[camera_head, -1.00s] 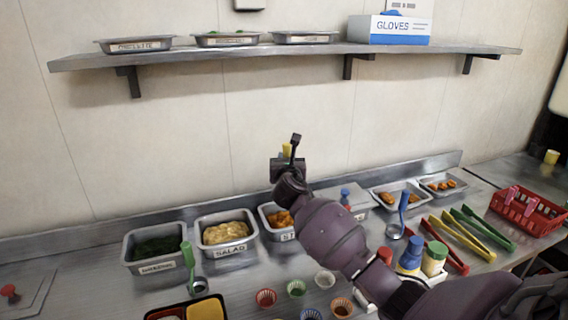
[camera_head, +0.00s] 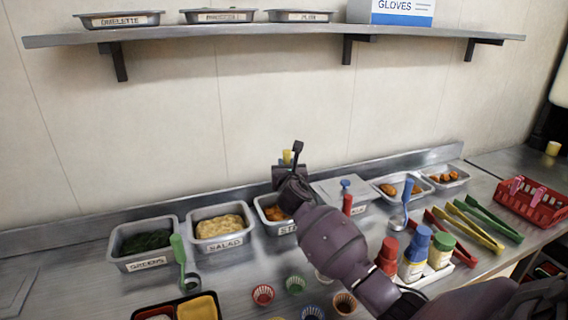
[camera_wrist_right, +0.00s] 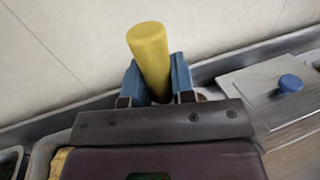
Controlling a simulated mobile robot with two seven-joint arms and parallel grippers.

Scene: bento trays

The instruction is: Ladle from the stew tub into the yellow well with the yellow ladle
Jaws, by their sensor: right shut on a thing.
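My right gripper (camera_wrist_right: 158,82) is shut on the yellow ladle (camera_wrist_right: 149,48), whose thick yellow handle stands up between the blue fingers in the right wrist view. In the head view a bit of the yellow handle (camera_head: 287,156) shows behind the wrist. The ladle's bowl is hidden. The stew tub (camera_head: 287,229), with orange-brown food, lies just below my right gripper and is partly covered by my arm. The yellow well (camera_head: 198,307) is part of a black bento tray (camera_head: 137,314) at the bottom edge, cut off by the frame. My left gripper is not in view.
The greens tub (camera_head: 145,262) and salad tub (camera_head: 222,242) stand left of the stew tub. A green ladle (camera_head: 179,262) stands in front of them. Small cups, bottles (camera_head: 414,254), a blue ladle (camera_head: 404,204) and tongs (camera_head: 472,225) lie to the right. A shelf (camera_head: 250,33) runs above.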

